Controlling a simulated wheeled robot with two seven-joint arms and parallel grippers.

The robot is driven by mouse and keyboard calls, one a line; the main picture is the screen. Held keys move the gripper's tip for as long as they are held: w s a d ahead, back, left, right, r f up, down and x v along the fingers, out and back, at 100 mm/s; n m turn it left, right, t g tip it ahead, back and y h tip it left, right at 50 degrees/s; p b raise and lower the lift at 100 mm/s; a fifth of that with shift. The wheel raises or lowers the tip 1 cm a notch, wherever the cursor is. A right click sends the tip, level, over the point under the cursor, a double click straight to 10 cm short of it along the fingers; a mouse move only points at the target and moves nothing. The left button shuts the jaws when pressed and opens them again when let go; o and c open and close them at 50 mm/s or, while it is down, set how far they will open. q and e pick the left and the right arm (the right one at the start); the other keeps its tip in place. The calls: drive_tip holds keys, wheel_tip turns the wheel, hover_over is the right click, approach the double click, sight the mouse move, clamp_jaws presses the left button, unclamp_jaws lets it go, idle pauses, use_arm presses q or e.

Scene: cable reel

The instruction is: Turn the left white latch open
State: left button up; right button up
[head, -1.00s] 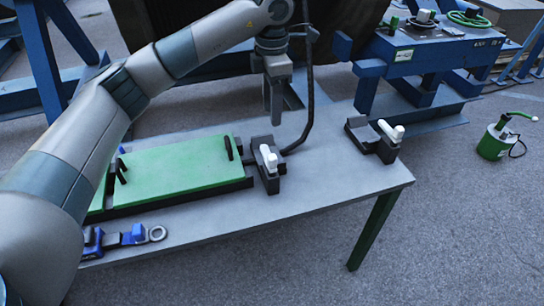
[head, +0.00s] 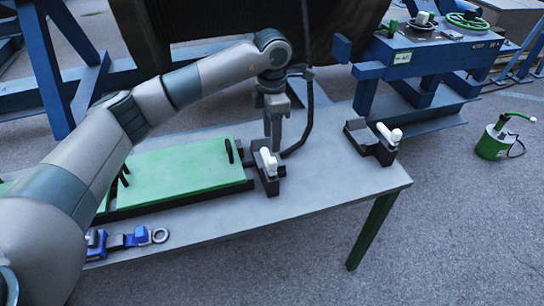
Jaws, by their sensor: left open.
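The left white latch (head: 268,160) sits on a dark clamp block (head: 271,183) on the grey table, just right of the green board. A second white latch (head: 389,133) sits on another dark block farther right. My left gripper (head: 272,145) points down just above and behind the left latch, its fingers close to the block's far side. It is open and holds nothing that I can see. Whether it touches the latch I cannot tell. My right gripper is out of the picture.
The green board (head: 178,172) lies left of the left latch. A black cable (head: 309,110) rises behind the gripper. A blue tool and ring (head: 140,237) lie at the front left. A large dark reel (head: 230,25) stands behind. The table between the latches is clear.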

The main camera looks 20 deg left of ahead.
sight(272, 160)
use_arm(q)
wheel_tip(272, 160, down, 8)
drive_tip(key=p, duration=0.2)
drive_tip(key=shift+f+p, duration=0.2)
drive_tip(key=shift+p, duration=0.15)
drive_tip(key=shift+f, duration=0.85)
clamp_jaws()
